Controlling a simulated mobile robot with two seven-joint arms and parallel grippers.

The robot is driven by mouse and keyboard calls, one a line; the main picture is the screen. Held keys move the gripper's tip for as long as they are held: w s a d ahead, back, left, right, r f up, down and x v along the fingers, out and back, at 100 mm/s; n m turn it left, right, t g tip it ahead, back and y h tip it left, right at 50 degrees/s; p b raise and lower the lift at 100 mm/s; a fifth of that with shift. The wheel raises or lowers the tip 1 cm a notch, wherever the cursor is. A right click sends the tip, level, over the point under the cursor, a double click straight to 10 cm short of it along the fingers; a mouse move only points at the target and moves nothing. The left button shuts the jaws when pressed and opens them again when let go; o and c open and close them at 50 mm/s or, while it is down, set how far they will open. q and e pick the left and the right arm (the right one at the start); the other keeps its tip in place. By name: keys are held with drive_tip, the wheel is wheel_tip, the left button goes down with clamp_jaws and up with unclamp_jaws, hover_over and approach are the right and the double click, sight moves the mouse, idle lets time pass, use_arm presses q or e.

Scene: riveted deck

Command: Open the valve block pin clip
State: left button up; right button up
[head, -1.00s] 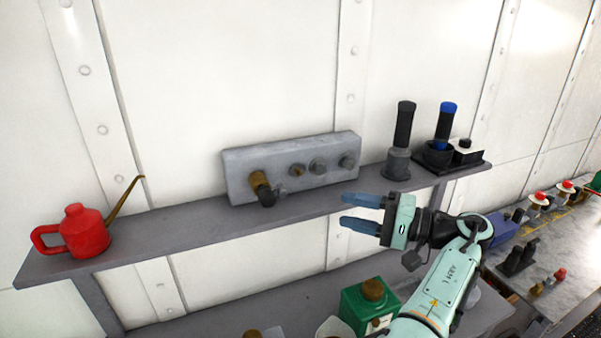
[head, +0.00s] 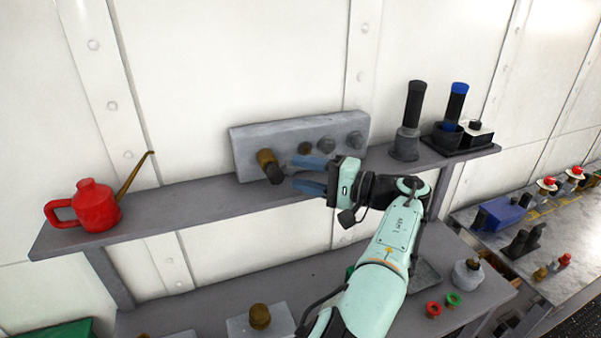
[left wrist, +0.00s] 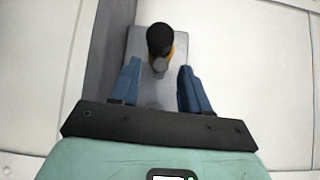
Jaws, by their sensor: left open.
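The grey valve block (head: 245,150) stands on the shelf against the white wall. A brass fitting with a dark rounded end (head: 272,172) sticks out at its left, with several smaller knobs to the right. I cannot tell which part is the pin clip. My left gripper (head: 297,174) is open, its blue fingers pointing left toward the dark end. In the left wrist view the dark end (left wrist: 160,38) and a grey knob (left wrist: 160,67) line up between the open fingers, beyond or near their tips. Contact is not visible. My right gripper is out of view.
A red oil can (head: 95,207) stands at the shelf's left end. Black and blue-topped handles (head: 412,105) stand on the shelf to the right. The lower bench holds a brass-knobbed block (head: 260,318) and small red and green rings. The shelf between can and block is clear.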

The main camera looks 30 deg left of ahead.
use_arm(q)
drive_tip(key=shift+a, duration=0.6)
clamp_jaws()
drive_tip(key=shift+n+h, duration=0.5)
unclamp_jaws()
